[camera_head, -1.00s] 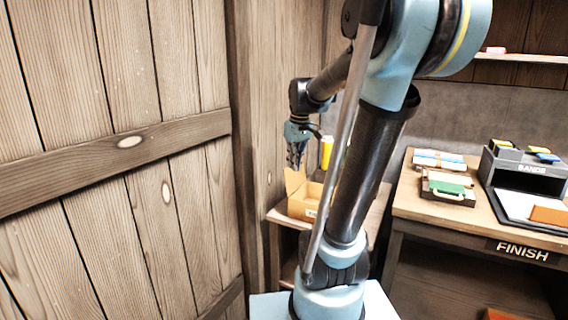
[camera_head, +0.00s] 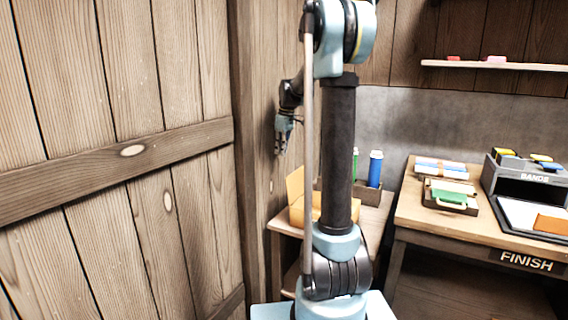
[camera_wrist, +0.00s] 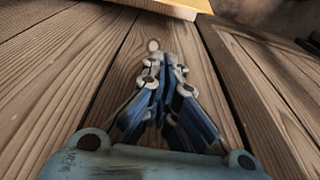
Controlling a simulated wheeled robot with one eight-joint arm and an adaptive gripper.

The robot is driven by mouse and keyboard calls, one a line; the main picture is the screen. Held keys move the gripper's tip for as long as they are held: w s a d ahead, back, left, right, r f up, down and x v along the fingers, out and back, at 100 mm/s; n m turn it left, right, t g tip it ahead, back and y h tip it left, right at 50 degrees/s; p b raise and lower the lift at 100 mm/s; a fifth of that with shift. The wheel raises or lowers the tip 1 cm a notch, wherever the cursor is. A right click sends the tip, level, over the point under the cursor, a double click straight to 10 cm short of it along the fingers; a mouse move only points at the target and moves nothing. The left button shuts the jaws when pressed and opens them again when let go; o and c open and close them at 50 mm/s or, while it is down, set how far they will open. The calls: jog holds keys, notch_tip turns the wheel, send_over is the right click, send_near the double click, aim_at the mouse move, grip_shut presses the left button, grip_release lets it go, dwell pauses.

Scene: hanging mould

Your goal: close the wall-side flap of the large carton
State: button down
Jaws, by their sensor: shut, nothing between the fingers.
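The large carton (camera_head: 298,213) is an orange-tan cardboard box on a small wooden stand, partly hidden behind my arm. Its wall-side flap (camera_head: 294,184) stands up at the carton's left edge. My gripper (camera_head: 280,152) points down, above and slightly left of the flap, close to the wooden wall and apart from the carton. In the wrist view my gripper (camera_wrist: 162,62) has its fingers together with nothing between them. A tan cardboard edge (camera_wrist: 175,8), likely the carton's, shows at the top there. The far side of the carton is hidden.
A plank wall (camera_head: 130,190) fills the left. A small holder (camera_head: 365,192) with a blue bottle (camera_head: 375,168) and a green one (camera_head: 355,163) stands right of my arm. The FINISH table (camera_head: 415,200) with trays is further right.

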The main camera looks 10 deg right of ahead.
notch_tip(320, 180, down, 9)
jog(key=s+d, duration=0.1)
jog(key=d, duration=0.1)
jog(key=shift+s+r, duration=0.2)
jog(key=shift+s, duration=0.05)
dwell(0.3)
jog(key=shift+s+r, duration=0.1)
jog(key=shift+s, duration=0.05)
